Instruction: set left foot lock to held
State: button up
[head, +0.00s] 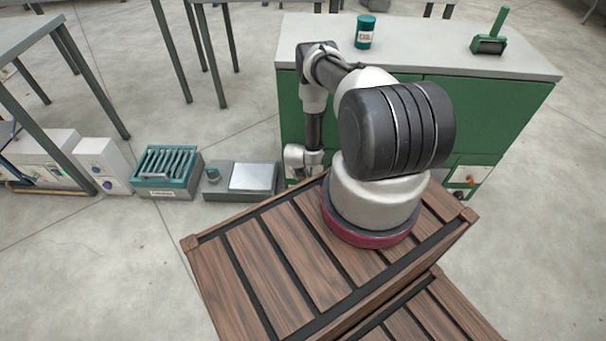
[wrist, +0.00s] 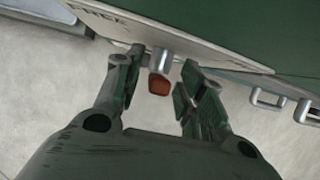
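In the wrist view a small lever with a grey stem and an orange-brown end, the left foot lock (wrist: 159,84), sticks out from a pale label plate (wrist: 118,26) on a green panel. Part of a word, seemingly FREE, shows on the plate. My gripper (wrist: 160,68) is open, with one finger on each side of the lever and a visible gap to it. In the head view my arm reaches down to the left front of the green cabinet (head: 467,95). The fingers and this lock are hidden there behind my arm and the crate.
A slatted wooden crate (head: 265,262) stands close in front of the cabinet. A similar red-tipped lever (head: 470,179) shows at the cabinet's lower right. A grey box with a pale top (head: 240,194) and a teal tool tray (head: 146,184) lie on the floor to the left.

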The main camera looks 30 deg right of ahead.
jog(key=shift+a+r, duration=0.1)
jog(key=v, duration=1.1)
jog(key=shift+s+r, duration=0.15)
jog(key=shift+r, duration=0.25)
